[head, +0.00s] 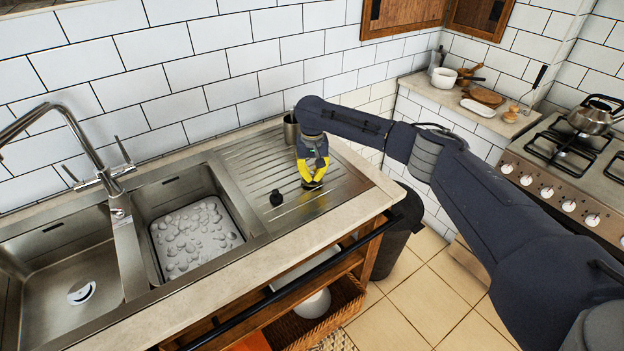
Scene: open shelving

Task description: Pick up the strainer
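A small dark object with a knob on top (276,198) stands on the ribbed steel drainboard; it may be the strainer, but it is too small to be sure. My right gripper (312,180), with yellow fingers, points down over the drainboard to the right of this object and apart from it. Its fingertips are low, close to the steel, with something dark at them. I cannot tell whether that is part of the gripper or a held thing, nor how far apart the fingers are. My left gripper is not in view.
A metal cup (291,131) stands behind my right gripper near the wall. Left of the drainboard (240,160) are two sink basins, the nearer one holding a foamy or pebbled surface (195,235). A tall faucet (85,150) rises behind them. The front counter edge is clear.

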